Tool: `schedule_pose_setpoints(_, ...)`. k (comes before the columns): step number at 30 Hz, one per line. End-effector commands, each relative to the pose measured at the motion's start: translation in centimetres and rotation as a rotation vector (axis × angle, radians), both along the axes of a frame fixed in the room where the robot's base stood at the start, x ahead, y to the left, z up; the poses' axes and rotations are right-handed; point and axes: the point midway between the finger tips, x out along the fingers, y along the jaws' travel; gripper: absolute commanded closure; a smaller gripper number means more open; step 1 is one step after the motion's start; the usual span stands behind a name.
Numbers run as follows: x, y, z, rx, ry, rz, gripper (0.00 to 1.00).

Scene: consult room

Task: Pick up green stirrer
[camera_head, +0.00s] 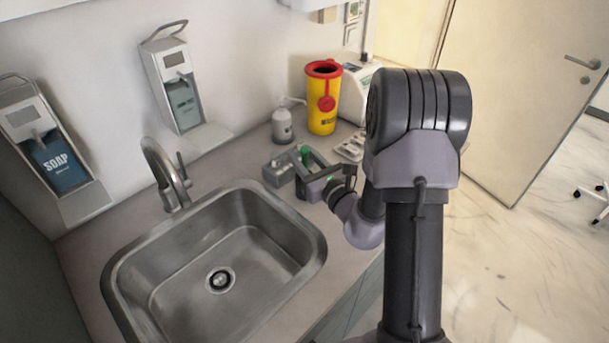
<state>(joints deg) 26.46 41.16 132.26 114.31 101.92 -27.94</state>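A small green item (305,153), which looks like the green stirrer, shows on the counter just beyond the sink's far right corner. Only a small upright part of it is visible, and its lower part is hidden by my gripper. My gripper (291,163) reaches over the counter from the right, with its fingers spread apart around or close beside the green item. I cannot tell whether a finger touches it.
The steel sink (137,248) lies at front left. A white pump bottle (282,127) and a yellow sharps bin (322,115) with a red lid stand behind my gripper. Two wall dispensers (183,100) (60,165) hang at left. A small tray (350,149) lies right of the gripper.

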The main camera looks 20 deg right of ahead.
Motion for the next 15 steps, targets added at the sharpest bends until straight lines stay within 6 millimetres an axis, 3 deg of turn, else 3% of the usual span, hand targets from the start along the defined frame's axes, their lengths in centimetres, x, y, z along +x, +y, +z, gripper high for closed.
schedule_pose_setpoints(4, -0.04, -0.02, 0.00, 0.000, 0.000, 0.000, 0.62)
schedule_pose_setpoints(10, -0.06, -0.02, -0.01, 0.000, 0.000, 0.000, 1.00)
schedule_pose_setpoints(15, -0.08, -0.03, -0.01, 0.000, 0.000, 0.000, 1.00)
